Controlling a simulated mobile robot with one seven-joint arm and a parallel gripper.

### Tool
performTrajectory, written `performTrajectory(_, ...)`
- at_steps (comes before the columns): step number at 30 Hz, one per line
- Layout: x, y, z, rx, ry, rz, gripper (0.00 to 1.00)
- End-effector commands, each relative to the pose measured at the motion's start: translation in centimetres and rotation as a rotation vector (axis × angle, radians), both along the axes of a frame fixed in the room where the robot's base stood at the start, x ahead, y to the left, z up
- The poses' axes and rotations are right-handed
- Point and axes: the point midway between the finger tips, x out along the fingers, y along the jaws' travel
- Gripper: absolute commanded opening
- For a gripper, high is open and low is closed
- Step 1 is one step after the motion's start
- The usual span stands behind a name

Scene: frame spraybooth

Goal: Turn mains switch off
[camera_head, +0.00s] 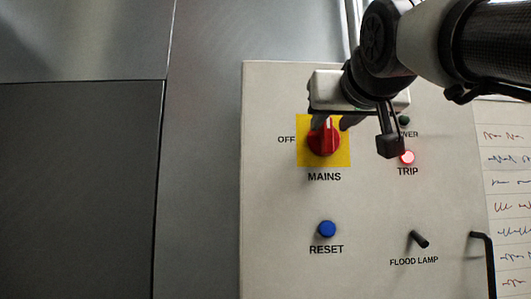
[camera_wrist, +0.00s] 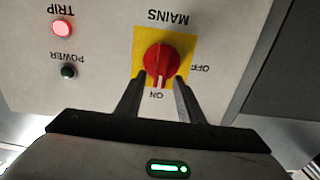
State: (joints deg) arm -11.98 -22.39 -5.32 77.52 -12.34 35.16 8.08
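The mains switch (camera_head: 324,139) is a red rotary knob on a yellow square plate, set in a pale panel. Its white pointer mark points up in the head view, with the OFF label to its left. The wrist view shows the panel upside down; there the knob (camera_wrist: 160,62) has its mark toward ON. My gripper (camera_wrist: 160,83) is open, its two dark fingers apart on either side of the knob's ON edge. I cannot tell whether they touch it. In the head view my gripper (camera_head: 334,123) partly covers the top of the yellow plate and hides the ON label.
The TRIP lamp (camera_head: 407,157) glows red; the POWER lamp (camera_head: 404,120) is dark. A blue RESET button (camera_head: 327,229) and a black FLOOD LAMP toggle (camera_head: 418,239) sit lower. A black handle (camera_head: 487,262) stands out at the right edge, beside a written sheet (camera_head: 511,190).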

Motion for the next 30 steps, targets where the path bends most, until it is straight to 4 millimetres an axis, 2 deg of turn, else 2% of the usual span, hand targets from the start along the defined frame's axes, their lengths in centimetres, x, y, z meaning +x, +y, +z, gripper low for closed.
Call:
performTrajectory(4,1.17,0.03,0.03,0.000,0.000,0.000,0.34)
performTrajectory(13,1.40,0.01,-0.01,0.000,-0.001,0.000,0.34)
performTrajectory(14,1.40,0.01,-0.01,0.000,-0.001,0.000,0.33)
performTrajectory(20,1.39,0.01,-0.02,0.000,0.000,0.000,0.00)
performTrajectory(30,1.38,0.09,-0.05,-0.036,0.000,0.000,0.00)
